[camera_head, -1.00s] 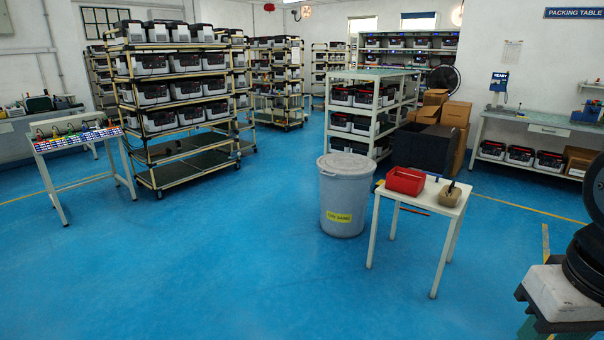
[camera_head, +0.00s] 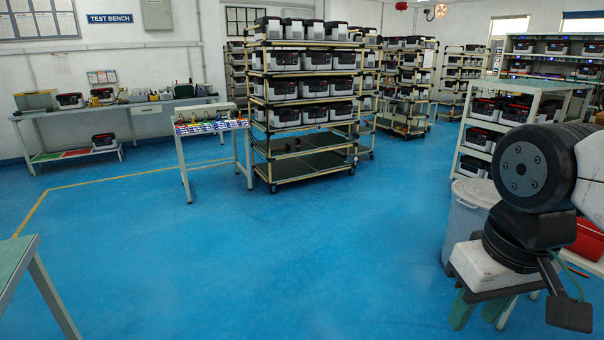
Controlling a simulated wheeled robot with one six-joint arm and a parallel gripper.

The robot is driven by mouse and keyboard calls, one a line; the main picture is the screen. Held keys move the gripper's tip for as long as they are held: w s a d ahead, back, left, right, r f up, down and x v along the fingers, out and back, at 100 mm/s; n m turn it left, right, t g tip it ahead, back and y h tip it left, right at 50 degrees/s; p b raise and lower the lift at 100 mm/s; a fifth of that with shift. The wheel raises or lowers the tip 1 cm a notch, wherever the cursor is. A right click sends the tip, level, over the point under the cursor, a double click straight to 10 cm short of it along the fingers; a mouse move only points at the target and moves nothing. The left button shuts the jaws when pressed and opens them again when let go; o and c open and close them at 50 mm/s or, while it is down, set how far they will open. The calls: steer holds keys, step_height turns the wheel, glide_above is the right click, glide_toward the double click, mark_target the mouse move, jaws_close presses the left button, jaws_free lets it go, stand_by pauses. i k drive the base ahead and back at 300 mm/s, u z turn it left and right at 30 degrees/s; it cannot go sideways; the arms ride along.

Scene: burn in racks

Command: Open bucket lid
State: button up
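The grey bucket (camera_head: 461,228) stands on the blue floor at the right. Its lid (camera_head: 473,189) is on top, and my arm hides the right part of both. My gripper (camera_head: 477,317) hangs from a white block at the lower right, in front of the bucket in the picture. Its green fingers point down with a gap between them, and nothing shows in the gap. The gripper appears nearer to the camera than the bucket and not touching the lid.
A red bin (camera_head: 588,240) shows behind my arm, on the mostly hidden small table. A shelf rack (camera_head: 537,84) stands behind the bucket. A wheeled rack (camera_head: 308,172) and a slanted stand (camera_head: 212,127) are further left. A table corner (camera_head: 14,262) is at lower left. The middle floor is clear.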

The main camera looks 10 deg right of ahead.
mark_target(482, 194)
steer(key=u, duration=0.1)
steer(key=i, duration=1.7)
steer(key=z, duration=0.7)
steer(key=i, duration=1)
steer(key=z, duration=1.25)
steer(key=i, duration=0.6)
steer(key=z, duration=0.4)
